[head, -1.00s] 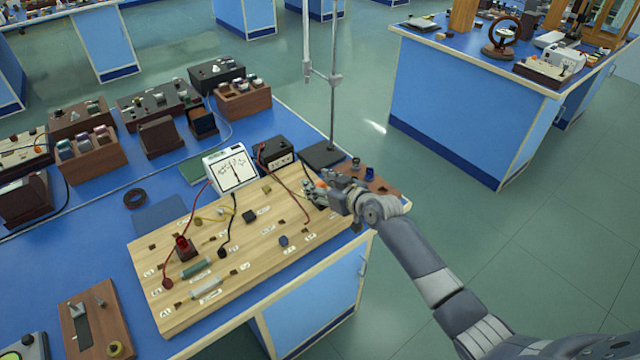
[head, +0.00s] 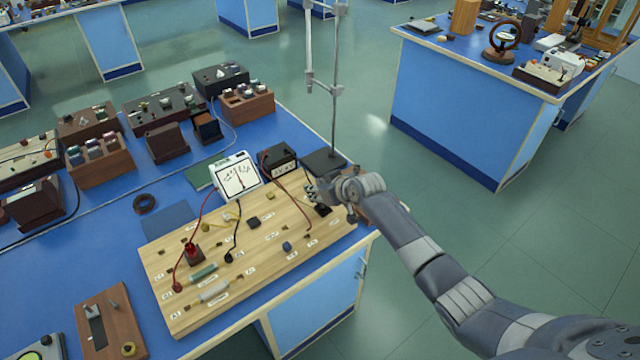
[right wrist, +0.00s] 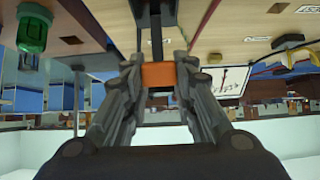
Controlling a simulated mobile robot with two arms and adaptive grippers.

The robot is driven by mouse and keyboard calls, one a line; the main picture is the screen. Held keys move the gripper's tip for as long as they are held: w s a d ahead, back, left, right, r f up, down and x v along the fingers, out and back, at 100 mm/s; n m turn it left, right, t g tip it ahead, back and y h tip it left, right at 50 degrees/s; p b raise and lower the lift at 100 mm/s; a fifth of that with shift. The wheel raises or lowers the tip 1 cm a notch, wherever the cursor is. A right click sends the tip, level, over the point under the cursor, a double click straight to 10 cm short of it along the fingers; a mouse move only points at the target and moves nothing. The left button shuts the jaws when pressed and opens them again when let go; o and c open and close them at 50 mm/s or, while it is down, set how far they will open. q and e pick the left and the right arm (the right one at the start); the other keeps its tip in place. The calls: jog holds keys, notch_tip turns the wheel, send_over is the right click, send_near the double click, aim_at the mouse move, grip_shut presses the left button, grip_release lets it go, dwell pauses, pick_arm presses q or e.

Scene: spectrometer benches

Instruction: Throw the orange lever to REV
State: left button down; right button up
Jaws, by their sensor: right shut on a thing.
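The orange lever grip (right wrist: 160,75) sits between the fingers of my right gripper in the right wrist view, at the end of a dark shaft (right wrist: 156,35). My right gripper (right wrist: 159,76) is shut on it. In the head view my right gripper (head: 312,193) is over the right end of the wooden board (head: 255,262) and hides the grip. A small dark block (head: 321,210) shows just below the gripper. I cannot read a REV mark or tell the lever's position. My left gripper is not in view.
A white dial meter (head: 237,178) and a black box (head: 279,160) stand behind the board. A stand with a tall rod (head: 334,110) is just beyond my gripper. Red and black leads cross the board. A green-topped part (right wrist: 32,32) shows in the wrist view.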

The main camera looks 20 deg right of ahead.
dwell(0.3)
jog(key=o, duration=1.1)
jog(key=shift+w, duration=0.1)
jog(key=shift+f, duration=0.1)
jog(key=v, duration=1.2)
jog(key=shift+w, duration=0.1)
jog(key=shift+a, duration=0.1)
